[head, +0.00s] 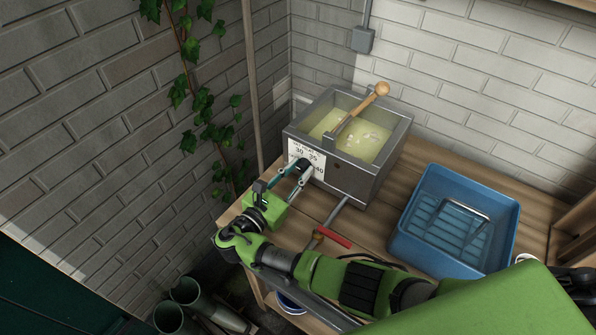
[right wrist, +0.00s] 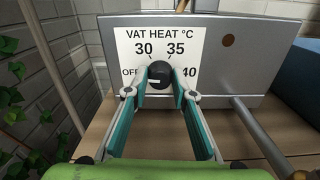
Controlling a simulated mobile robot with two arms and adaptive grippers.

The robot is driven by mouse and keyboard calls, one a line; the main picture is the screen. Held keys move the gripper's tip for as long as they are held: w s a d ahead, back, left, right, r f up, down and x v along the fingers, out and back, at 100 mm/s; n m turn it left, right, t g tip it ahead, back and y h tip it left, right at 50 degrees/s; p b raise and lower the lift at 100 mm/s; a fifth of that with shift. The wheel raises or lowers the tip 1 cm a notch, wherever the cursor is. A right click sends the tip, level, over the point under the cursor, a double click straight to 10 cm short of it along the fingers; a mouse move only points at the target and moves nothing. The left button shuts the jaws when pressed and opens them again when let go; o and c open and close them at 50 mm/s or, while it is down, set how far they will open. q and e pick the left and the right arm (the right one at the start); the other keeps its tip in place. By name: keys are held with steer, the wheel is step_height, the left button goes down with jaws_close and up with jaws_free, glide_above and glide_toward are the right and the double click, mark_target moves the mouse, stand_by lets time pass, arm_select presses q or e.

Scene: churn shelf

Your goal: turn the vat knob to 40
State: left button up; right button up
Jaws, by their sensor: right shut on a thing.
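The metal vat (head: 340,178) stands on the wooden bench with pale liquid and lumps in it. Its front carries a white dial plate (right wrist: 186,47) headed VAT HEAT °C, marked OFF, 30, 35 and 40. The black vat knob (right wrist: 159,75) sits at the plate's lower middle, and its white mark appears to point left, toward OFF. My right gripper (head: 304,166) reaches the vat's front; in the right wrist view its two fingers (right wrist: 160,84) are shut on the knob's left and right sides. My left gripper is not in view.
A wooden-handled tool (head: 361,110) lies across the vat's top. A pipe with a red lever (head: 333,237) sticks out from the vat's front, right of my gripper. A blue crate (head: 409,220) stands to the right. Brick walls close off the back and left, with ivy (head: 202,103) hanging there.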

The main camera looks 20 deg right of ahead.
steer(key=m+b, duration=0.1)
steer(key=m, duration=0.3)
steer(key=shift+d+b, duration=0.1)
steer(key=shift+b, duration=0.2)
steer(key=shift+m+b, duration=0.35)
steer(key=shift+m, duration=0.75)
steer(key=shift+r, duration=0.1)
steer(key=o, duration=1.1)
steer(key=shift+w, duration=0.1)
steer(key=shift+o, duration=0.2)
step_height(320, 180, up, 10)
steer(key=shift+f, duration=0.1)
steer(key=shift+c, duration=0.4)
